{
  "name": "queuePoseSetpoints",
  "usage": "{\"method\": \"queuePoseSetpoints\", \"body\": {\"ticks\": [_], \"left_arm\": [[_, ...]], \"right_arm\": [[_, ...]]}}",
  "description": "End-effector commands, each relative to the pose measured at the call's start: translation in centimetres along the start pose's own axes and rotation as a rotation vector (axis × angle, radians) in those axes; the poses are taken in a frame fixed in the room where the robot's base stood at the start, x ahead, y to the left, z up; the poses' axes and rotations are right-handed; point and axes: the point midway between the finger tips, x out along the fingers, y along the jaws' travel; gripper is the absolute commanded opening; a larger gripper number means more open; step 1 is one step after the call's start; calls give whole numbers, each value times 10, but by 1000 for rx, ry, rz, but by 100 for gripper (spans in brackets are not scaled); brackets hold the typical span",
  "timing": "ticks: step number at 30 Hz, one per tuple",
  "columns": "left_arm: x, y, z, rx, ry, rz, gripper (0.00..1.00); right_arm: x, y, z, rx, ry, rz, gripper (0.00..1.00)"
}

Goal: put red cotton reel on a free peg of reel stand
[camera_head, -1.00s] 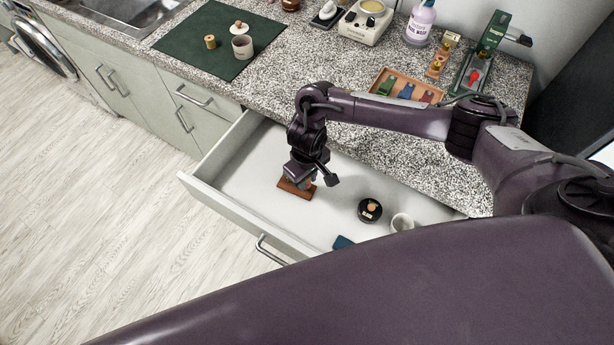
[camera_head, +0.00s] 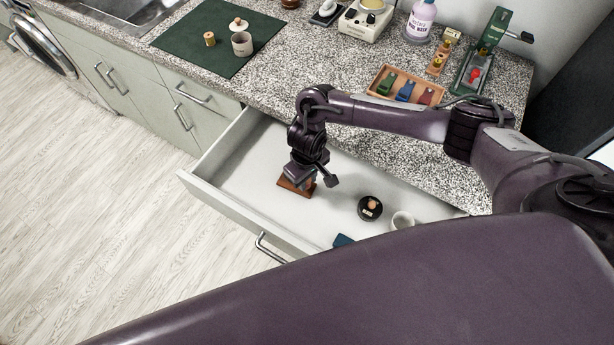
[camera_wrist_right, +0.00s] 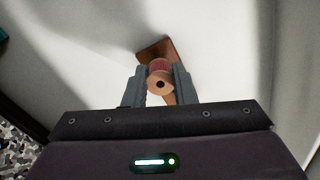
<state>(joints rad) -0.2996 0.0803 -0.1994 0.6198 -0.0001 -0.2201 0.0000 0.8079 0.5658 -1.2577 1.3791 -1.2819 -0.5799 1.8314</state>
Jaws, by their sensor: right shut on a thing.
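My right gripper (camera_wrist_right: 161,76) is shut on the red cotton reel (camera_wrist_right: 159,68). The reel has a wooden end with a dark hole facing the wrist camera, and red thread below it. In the head view the right gripper (camera_head: 307,182) is low inside the open drawer, over a brown wooden base, the reel stand (camera_head: 290,187). The stand's base also shows in the wrist view (camera_wrist_right: 152,47), just beyond and under the reel. The stand's pegs are hidden by the gripper and reel, so I cannot tell whether the reel is around one. My left gripper is not in view.
The open drawer (camera_head: 215,194) also holds a round black tin (camera_head: 370,208), a white cup (camera_head: 402,221) and a blue item (camera_head: 343,241). On the counter are a wooden tray (camera_head: 378,78), a green mat (camera_head: 190,45) and a bottle (camera_head: 420,22). The drawer's left part is clear.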

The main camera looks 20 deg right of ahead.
Motion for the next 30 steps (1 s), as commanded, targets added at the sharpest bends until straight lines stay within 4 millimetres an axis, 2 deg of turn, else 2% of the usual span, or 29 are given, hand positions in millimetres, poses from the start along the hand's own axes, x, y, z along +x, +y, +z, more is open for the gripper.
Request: {"method": "queuePoseSetpoints", "body": {"ticks": [30], "left_arm": [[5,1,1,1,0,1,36]], "right_arm": [[16,0,0,0,1,0,3]]}}
